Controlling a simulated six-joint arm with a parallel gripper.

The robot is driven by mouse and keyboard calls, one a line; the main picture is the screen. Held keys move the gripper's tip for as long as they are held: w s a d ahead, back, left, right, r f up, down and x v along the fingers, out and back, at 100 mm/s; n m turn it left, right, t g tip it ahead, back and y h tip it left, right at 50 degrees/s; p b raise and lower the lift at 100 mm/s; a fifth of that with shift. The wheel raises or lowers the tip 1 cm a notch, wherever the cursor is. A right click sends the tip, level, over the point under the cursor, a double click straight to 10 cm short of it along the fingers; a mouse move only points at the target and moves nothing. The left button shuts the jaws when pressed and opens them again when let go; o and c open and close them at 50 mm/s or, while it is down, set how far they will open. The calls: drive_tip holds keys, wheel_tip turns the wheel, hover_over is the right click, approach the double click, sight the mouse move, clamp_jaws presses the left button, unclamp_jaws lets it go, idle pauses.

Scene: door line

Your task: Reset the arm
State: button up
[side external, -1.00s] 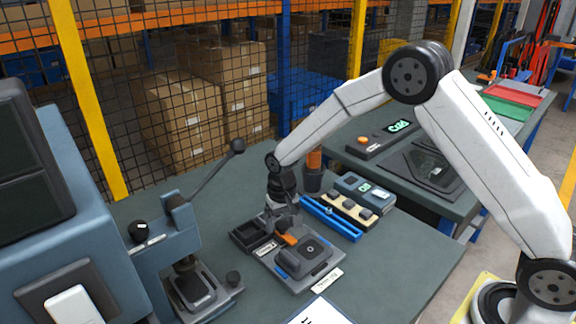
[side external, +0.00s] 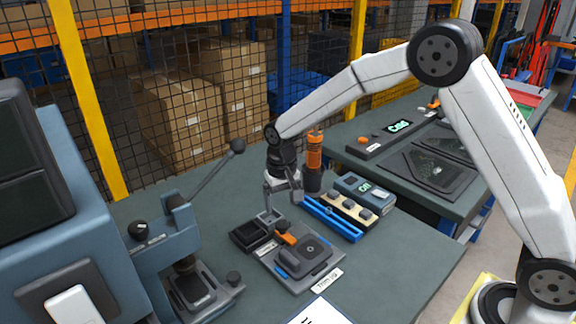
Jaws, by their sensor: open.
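My gripper (side external: 282,198) hangs at the end of my white arm, pointing down. It is open, with nothing visible between its fingers. It is above the back edge of a grey fixture plate (side external: 322,275) labelled as a trim jig, which lies on the bench. An orange part (side external: 286,239) shows on that fixture. The fingertips appear apart from the fixture, though the exact height is hard to tell.
A lever press (side external: 185,262) stands left, its handle reaching toward my gripper. A dark tray (side external: 249,236), a blue rail (side external: 332,218), a block with several dark pieces (side external: 347,209), an orange-topped tool in a holder (side external: 314,165) and a display box (side external: 365,192) are close by. The front-right bench is clear.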

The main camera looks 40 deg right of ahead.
drive_tip(key=shift+r, duration=0.6)
drive_tip(key=shift+s+d+r, duration=0.2)
drive_tip(key=shift+s+d, duration=0.05)
drive_tip(key=shift+s, duration=0.25)
drive_tip(key=s+d+n+t, duration=0.1)
drive_tip(key=s+d, duration=0.1)
drive_tip(key=s, duration=0.8)
drive_tip(key=s+d+n+t, duration=0.1)
drive_tip(key=s+d+n, duration=0.1)
drive_tip(key=s, duration=0.8)
drive_tip(key=shift+d+r+t, duration=0.25)
drive_tip(key=shift+d+t, duration=0.05)
drive_tip(key=shift+d, duration=0.25)
